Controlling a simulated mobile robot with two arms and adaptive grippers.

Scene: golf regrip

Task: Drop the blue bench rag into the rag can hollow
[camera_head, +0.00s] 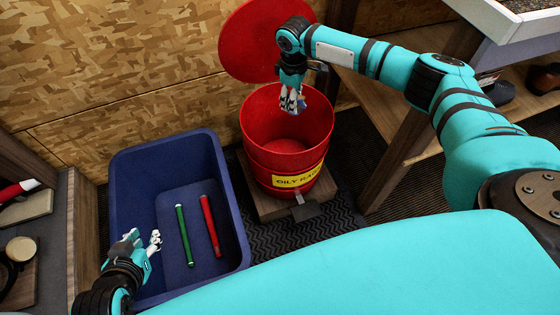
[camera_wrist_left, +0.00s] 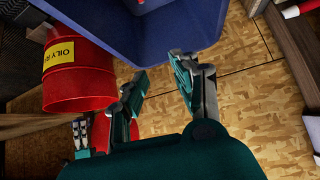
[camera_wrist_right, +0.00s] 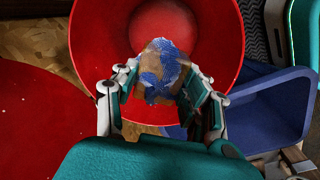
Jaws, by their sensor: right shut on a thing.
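The blue bench rag (camera_wrist_right: 158,72), with brownish patches, is crumpled between the fingers of my right gripper (camera_wrist_right: 160,92). In the head view my right gripper (camera_head: 292,104) is shut on it over the back part of the open red rag can (camera_head: 262,160), and a little blue of the rag (camera_head: 302,101) shows. In the right wrist view the can's hollow (camera_wrist_right: 190,25) opens below and behind the rag. My left gripper (camera_head: 153,242) is over the near left part of the blue bin; its fingers (camera_wrist_left: 160,75) are apart and empty.
The can's round red lid (camera_head: 250,42) stands raised behind it. A blue bin (camera_head: 165,145) left of the can holds a green grip (camera_head: 185,235) and a red grip (camera_head: 210,225). A wooden bench leg (camera_head: 395,145) stands close right of the can.

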